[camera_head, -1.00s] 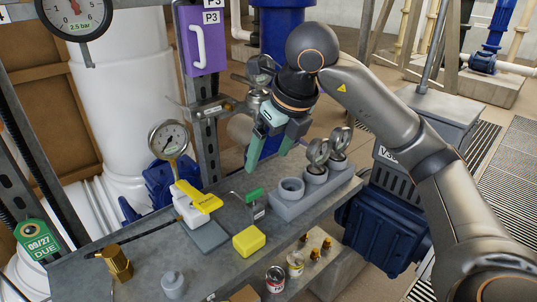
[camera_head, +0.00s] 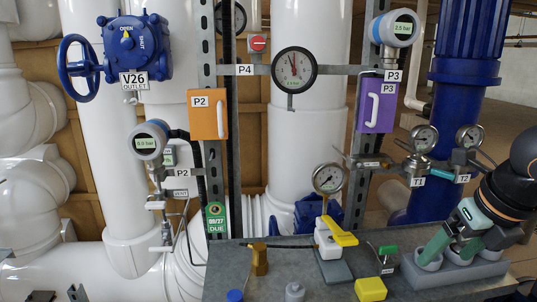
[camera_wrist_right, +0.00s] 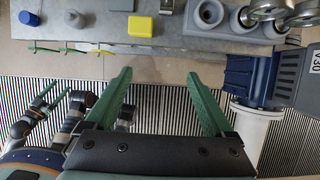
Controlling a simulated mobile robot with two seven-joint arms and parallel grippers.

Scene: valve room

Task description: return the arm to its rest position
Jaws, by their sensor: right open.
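My right gripper (camera_head: 447,255) shows at the right edge of the head view, its green fingers spread and pointing down-left. It hides part of the grey socket block (camera_head: 482,268) on the bench. In the right wrist view, the open right gripper (camera_wrist_right: 157,76) has nothing between its fingers. Its fingertips appear against the floor and the bench's front edge, apart from the bench items. At the left of that view, dark jointed shapes with green strips (camera_wrist_right: 58,100) may be my left arm; its jaw state is unclear.
The grey bench (camera_head: 235,265) carries a yellow block (camera_head: 370,289), a yellow-handled valve with a gauge (camera_head: 341,236), a brass fitting (camera_head: 259,260) and a blue cap (camera_head: 235,295). Ring-topped pieces (camera_wrist_right: 265,9) stand in the block. A blue machine (camera_wrist_right: 250,80) sits right of the gripper.

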